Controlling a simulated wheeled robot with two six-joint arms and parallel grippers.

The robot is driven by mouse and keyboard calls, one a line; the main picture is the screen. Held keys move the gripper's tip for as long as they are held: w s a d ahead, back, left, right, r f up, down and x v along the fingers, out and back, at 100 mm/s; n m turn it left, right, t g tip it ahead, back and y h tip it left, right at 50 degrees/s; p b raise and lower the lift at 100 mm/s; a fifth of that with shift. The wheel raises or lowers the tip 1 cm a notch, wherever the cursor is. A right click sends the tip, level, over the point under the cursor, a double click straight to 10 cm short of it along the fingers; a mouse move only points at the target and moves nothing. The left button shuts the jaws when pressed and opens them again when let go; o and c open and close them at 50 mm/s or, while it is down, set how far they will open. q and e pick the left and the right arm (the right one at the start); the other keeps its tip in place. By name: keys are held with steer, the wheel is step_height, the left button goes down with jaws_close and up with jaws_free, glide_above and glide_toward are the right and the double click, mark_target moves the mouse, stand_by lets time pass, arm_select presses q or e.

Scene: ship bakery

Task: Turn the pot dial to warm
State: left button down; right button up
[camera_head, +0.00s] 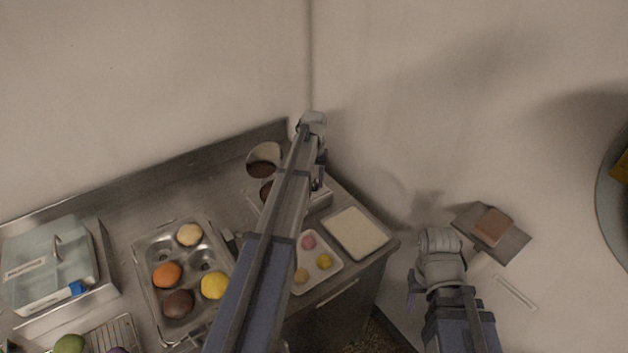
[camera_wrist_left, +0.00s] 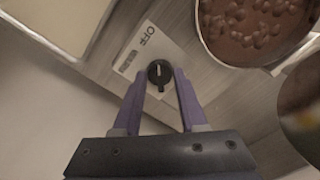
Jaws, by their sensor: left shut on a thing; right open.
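In the left wrist view the small black dial (camera_wrist_left: 160,73) sits on a pale panel (camera_wrist_left: 172,48) printed "OFF". A pale line on the dial points roughly toward that print. My left gripper (camera_wrist_left: 160,92) has its purple fingers on either side of the dial, shut on it. In the head view my left gripper (camera_head: 319,180) reaches down beside the pots at the counter's back corner; the dial is hidden there. A pot (camera_wrist_left: 255,30) of lumpy brown contents stands by the panel. My right gripper (camera_head: 411,287) is open, off the counter's right side.
A muffin tin (camera_head: 145,262) with several coloured rounds, a small tray (camera_head: 299,287) with balls and a cream-filled tray (camera_head: 335,233) lie on the counter. A lidded glass container (camera_head: 40,262) stands left. Walls close the back and right. A bracketed plate (camera_head: 512,243) is near my right arm.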

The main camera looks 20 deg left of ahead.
arm_select(q)
steer(key=shift+n, duration=0.4)
steer(key=n, duration=1.3)
steer(key=shift+n, duration=2.3)
steer(key=shift+c, duration=2.3)
jaws_free()
